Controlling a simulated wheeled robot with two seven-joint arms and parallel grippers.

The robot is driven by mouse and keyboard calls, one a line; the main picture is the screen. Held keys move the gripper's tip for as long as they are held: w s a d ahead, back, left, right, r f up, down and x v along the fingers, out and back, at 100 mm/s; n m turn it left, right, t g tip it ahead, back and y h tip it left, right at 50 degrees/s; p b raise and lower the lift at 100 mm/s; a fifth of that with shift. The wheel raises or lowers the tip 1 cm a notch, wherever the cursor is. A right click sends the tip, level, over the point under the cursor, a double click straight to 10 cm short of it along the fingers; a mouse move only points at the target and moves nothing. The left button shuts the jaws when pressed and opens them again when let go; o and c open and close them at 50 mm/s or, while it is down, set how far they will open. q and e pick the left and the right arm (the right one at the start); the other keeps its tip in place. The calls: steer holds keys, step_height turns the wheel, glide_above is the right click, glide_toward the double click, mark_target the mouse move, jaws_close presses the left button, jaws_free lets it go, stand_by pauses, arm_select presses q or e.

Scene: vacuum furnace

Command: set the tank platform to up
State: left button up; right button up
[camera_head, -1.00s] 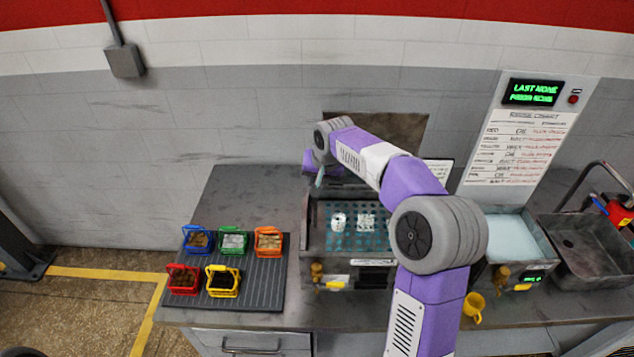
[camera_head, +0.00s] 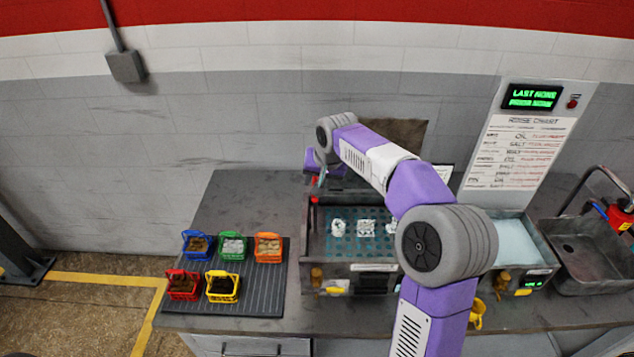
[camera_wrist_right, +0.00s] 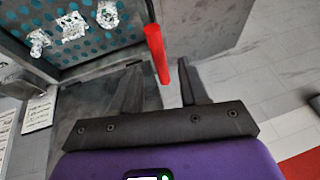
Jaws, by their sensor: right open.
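The tank (camera_head: 345,272) stands mid-bench with a teal perforated platform (camera_head: 345,247) inside it. A red lever handle (camera_wrist_right: 157,55) shows in the wrist view, beside the tank; in the head view a thin red piece (camera_head: 313,202) shows at the tank's back left. My right gripper (camera_wrist_right: 159,68) is open, with the red handle between the lines of its two fingers and not clamped. In the head view my right gripper (camera_head: 318,178) is small and partly hidden. My left gripper is out of view.
Several coloured baskets stand on a ribbed mat (camera_head: 262,300) at the left. A second basin (camera_head: 516,243), a sink (camera_head: 590,250) and a rinse chart (camera_head: 518,150) are at the right. My right arm hides part of the tank. The bench behind the baskets is clear.

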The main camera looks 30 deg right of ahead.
steer(key=v, duration=0.5)
steer(key=shift+r, duration=0.1)
